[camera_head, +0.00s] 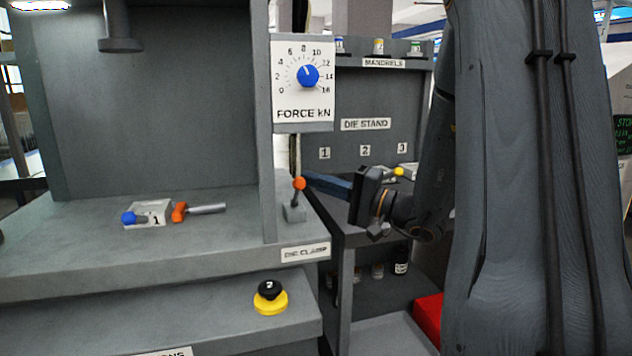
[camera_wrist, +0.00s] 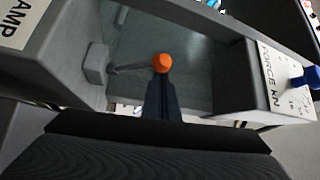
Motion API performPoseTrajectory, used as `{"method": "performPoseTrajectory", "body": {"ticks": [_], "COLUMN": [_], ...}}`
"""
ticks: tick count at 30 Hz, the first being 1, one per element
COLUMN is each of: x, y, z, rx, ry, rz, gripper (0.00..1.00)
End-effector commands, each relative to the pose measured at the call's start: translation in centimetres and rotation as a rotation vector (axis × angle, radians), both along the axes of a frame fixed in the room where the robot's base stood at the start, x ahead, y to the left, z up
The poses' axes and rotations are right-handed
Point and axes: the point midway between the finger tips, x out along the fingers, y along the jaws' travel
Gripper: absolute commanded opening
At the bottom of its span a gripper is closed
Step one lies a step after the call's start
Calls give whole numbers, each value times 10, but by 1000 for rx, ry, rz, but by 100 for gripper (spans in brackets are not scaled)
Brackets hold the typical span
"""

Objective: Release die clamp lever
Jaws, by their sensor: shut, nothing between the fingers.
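The die clamp lever (camera_head: 299,184) has an orange ball knob on a thin rod. It stands roughly upright from a small grey block (camera_head: 294,213) at the right edge of the press bed, above the "DIE CLAMP" label (camera_head: 305,252). In the wrist view, the orange knob (camera_wrist: 163,63) sits at the tip of my fingers, and the rod runs left to its block (camera_wrist: 97,64). My gripper (camera_head: 309,179) reaches in from the right with its fingers shut and empty. Its tips (camera_wrist: 161,80) are close to the knob; I cannot tell whether they touch.
A die marked 1 (camera_head: 147,215) with a blue knob lies on the bed beside an orange-ended grey rod (camera_head: 200,209). The force dial panel (camera_head: 303,98) hangs above the lever. A black button (camera_head: 270,290) is below. The die stand (camera_head: 372,160) is behind my gripper.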

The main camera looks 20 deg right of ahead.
Motion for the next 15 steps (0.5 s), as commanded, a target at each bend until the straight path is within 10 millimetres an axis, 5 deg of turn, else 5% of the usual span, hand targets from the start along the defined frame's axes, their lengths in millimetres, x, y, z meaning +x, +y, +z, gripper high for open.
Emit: {"method": "performPoseTrajectory", "body": {"ticks": [8, 15], "x": [13, -17], "y": [-26, -57], "z": [27, -6], "rx": [-1, 2], "ry": [-2, 0], "rz": [-6, -4], "gripper": [0, 0]}}
